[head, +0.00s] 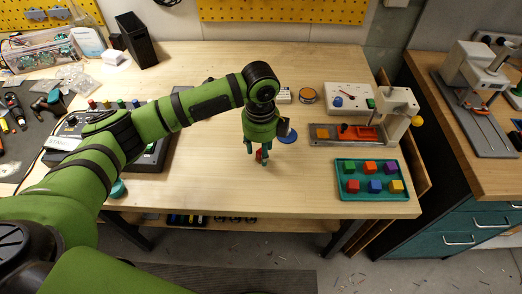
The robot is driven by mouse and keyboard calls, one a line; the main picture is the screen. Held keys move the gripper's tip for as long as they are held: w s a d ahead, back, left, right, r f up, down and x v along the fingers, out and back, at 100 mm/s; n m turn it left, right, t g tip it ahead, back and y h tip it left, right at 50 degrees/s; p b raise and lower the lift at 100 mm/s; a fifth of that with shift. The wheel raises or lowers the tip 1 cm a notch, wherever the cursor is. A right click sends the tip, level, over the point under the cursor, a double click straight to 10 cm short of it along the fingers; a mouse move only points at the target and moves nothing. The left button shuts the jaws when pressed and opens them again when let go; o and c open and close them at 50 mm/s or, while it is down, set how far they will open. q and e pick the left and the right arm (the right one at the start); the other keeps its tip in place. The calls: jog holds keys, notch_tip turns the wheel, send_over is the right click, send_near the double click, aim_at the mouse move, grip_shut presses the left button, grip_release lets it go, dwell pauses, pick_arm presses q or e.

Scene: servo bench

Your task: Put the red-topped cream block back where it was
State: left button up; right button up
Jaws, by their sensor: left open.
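My left gripper (257,153) points down over the middle of the wooden bench and is open. A small object with red on it (260,156) sits between or just behind its fingertips. The fingers hide most of it, so I cannot tell for sure that it is the red-topped cream block, or whether the fingers touch it. A blue disc (288,136) lies just right of the gripper, partly behind it. My right gripper is not in view.
A green tray (370,197) with several coloured cubes stands at the right front. Behind it are a fixture with a red part (363,133) and a white control box (347,97). A dark panel (155,158) lies left under my arm. The bench front middle (230,190) is clear.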

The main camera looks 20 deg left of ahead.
aim_at(260, 151)
pick_arm(q)
notch_tip(260, 151, up, 11)
jog(key=b, duration=0.2)
